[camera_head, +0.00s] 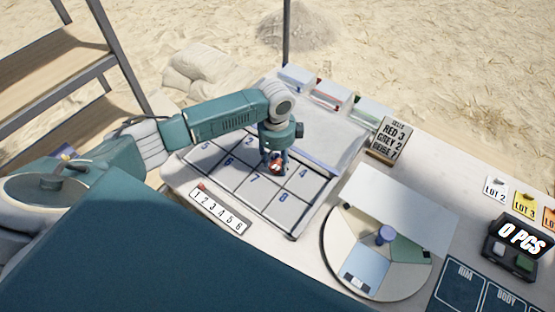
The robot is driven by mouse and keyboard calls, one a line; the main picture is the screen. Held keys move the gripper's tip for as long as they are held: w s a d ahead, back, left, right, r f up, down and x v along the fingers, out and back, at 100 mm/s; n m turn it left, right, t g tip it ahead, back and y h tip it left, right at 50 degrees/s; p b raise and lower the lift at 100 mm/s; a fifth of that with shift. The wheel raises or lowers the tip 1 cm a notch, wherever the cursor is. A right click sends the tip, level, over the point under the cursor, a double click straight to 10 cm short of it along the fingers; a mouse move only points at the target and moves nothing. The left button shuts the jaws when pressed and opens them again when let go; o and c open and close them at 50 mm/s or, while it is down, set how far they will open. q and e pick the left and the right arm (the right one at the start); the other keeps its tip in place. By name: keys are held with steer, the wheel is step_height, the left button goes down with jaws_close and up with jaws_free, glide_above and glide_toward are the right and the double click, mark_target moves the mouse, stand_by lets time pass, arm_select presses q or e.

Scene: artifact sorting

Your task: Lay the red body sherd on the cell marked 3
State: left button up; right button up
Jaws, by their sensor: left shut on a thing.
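The red body sherd (277,169) is between the fingers of my left gripper (275,163), which is shut on it. Only a small part of the sherd shows, red with a pale patch. The gripper points down over the numbered grid board (272,213). The numbers 2, 4, 5, 6, 7 and 8 show on it. The sherd is between the 2 and the 4, above the 7 and 8 in the picture; no 3 shows on a cell there. Whether the sherd touches the board I cannot tell. My right gripper is not in view.
A sign (390,138) reads RED 3, GREY 2, BEIGE 7. A number strip (218,210) lies at the board's front edge. A round sectored tray (338,233) with a blue knob stands right of the board. Small boxes (332,94) line the back. A shelf (62,62) stands left.

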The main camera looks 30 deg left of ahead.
mark_target(277, 167)
arm_select(q)
steer(key=o, duration=0.8)
steer(key=shift+c, duration=0.2)
step_height(277, 167, up, 12)
steer(key=shift+s+r+b, duration=0.15)
steer(key=shift+s+b, duration=0.05)
steer(key=shift+b, duration=0.2)
